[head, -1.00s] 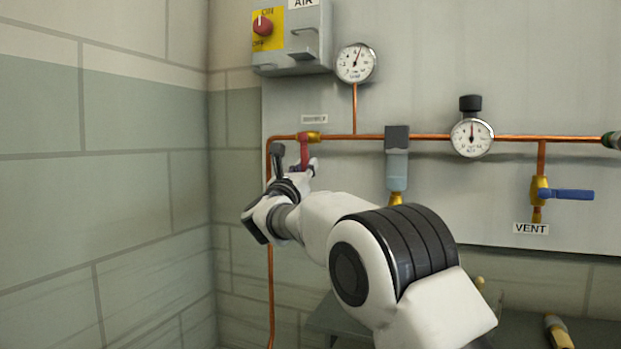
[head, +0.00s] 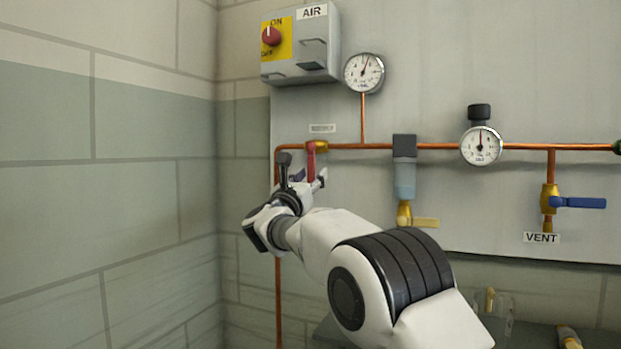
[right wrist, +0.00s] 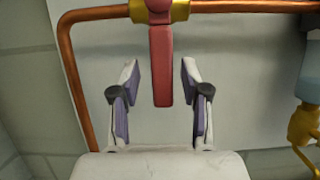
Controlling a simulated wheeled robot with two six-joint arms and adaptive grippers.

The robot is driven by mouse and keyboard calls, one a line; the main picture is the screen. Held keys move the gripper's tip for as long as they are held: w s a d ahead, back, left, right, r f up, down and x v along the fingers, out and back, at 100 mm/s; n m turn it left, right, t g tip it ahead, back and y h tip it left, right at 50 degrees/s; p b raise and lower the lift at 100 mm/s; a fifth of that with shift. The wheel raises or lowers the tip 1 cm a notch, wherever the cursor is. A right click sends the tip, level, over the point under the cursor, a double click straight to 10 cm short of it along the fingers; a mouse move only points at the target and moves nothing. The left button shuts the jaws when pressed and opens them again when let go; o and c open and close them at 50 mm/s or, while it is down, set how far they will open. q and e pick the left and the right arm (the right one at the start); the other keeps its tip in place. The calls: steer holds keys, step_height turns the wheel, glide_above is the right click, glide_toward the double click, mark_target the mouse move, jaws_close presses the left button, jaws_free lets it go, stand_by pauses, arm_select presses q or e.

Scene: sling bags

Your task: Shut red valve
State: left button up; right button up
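The red valve (head: 311,160) is a brass body on the copper pipe with a red lever hanging straight down, across the pipe. The lever also shows in the right wrist view (right wrist: 161,68). My right gripper (head: 304,169) is open at the lever. In the right wrist view its two fingers (right wrist: 160,80) stand one on each side of the lever, with a visible gap on both sides. The lever's free end points toward the palm, apart from it. My left gripper is not in view.
A switch box labelled AIR (head: 302,45) and a gauge (head: 364,73) are above. A filter (head: 404,178), another gauge (head: 481,146) and a blue-handled vent valve (head: 578,202) are to the right. A bare block wall (head: 110,180) is at left.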

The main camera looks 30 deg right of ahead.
steer(key=v, duration=1.2)
